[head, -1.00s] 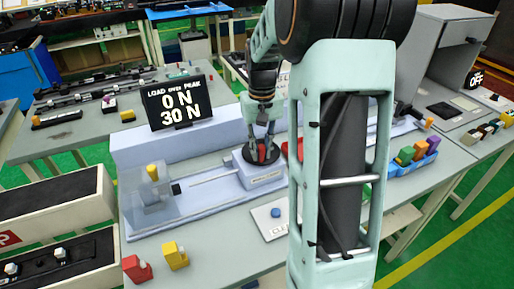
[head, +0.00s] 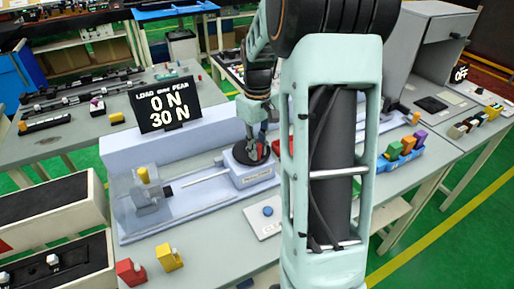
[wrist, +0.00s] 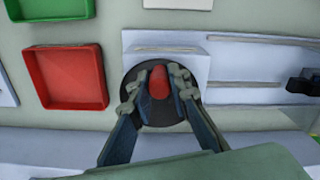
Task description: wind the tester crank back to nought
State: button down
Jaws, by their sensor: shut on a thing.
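The tester is a long pale bench unit with a display (head: 165,105) reading load 0 N, peak 30 N. Its crank is a dark disc (wrist: 157,117) with a red knob (wrist: 158,80), on a pale block (head: 254,180) at the end of a thin rod. My gripper (wrist: 160,88) comes down over the disc, its fingers on either side of the red knob and shut on it. In the head view my gripper (head: 257,143) hides part of the disc and knob. A clear guard with a yellow clip (head: 143,174) stands at the tester's left end.
A red tray (wrist: 65,78) and a green tray (wrist: 50,8) lie beside the crank. A plate with a blue button (head: 267,211) lies in front. Red (head: 130,272) and yellow (head: 169,257) clips stand at the front left. A blue rack of coloured clips (head: 403,155) is right.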

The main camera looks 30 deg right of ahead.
jog(key=c, duration=1.8)
grip_release()
notch_tip(320, 180, up, 12)
jog(key=shift+r, duration=0.1)
